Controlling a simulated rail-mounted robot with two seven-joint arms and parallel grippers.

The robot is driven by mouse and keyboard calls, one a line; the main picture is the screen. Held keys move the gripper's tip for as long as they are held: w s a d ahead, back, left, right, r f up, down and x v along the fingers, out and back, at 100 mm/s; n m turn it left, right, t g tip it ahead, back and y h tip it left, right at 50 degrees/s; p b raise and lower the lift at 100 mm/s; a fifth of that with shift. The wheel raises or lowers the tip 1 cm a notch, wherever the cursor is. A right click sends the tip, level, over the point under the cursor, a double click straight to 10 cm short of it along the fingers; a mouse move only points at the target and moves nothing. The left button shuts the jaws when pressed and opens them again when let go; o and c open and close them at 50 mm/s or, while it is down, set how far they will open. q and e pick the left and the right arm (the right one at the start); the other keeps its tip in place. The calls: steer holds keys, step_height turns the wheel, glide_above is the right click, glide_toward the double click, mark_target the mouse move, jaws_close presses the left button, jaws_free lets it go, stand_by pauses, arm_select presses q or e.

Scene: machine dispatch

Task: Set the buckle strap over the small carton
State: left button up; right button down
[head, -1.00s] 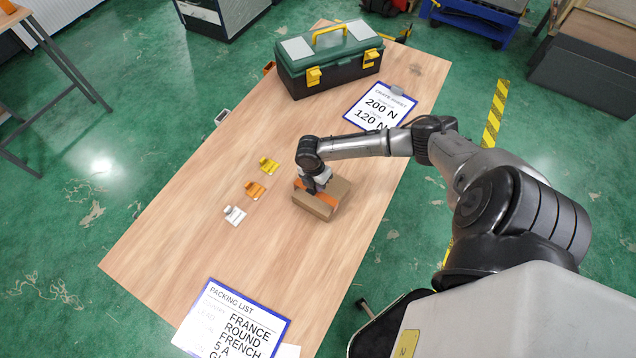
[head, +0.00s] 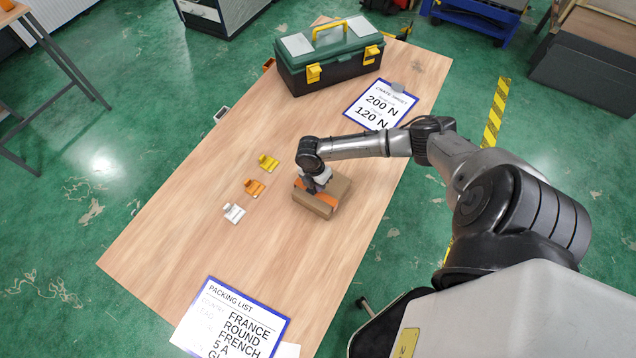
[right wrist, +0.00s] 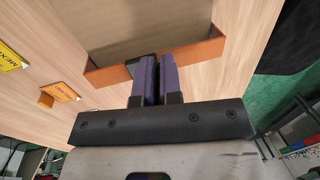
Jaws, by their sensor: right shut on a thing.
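The small carton (head: 337,188) is a brown cardboard box on the wooden table, right of the middle. The orange buckle strap (head: 318,195) lies around it as a band. In the right wrist view the carton (right wrist: 150,38) fills the top, with the strap (right wrist: 194,50) running along its near side. My right gripper (right wrist: 154,64) is shut at the strap, on a dark piece, likely its buckle (right wrist: 130,68). In the head view my right gripper (head: 312,188) is at the carton's left side and hides part of the strap. My left gripper is not in view.
Yellow (head: 268,162), orange (head: 254,187) and white (head: 234,213) tags stand in a row left of the carton. A packing list (head: 232,322) lies at the near end.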

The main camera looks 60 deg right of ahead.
steer(key=shift+f+b, duration=0.3)
steer(key=shift+f, duration=0.3)
steer(key=shift+f, duration=0.35)
steer(key=c, duration=1.2)
jaws_free()
steer(key=shift+r, duration=0.1)
step_height(320, 180, up, 14)
steer(key=w+p, duration=0.1)
steer(key=w, duration=0.1)
steer(key=shift+w+d+f, duration=0.15)
steer(key=shift+w+f, duration=0.05)
steer(key=shift+f, duration=0.05)
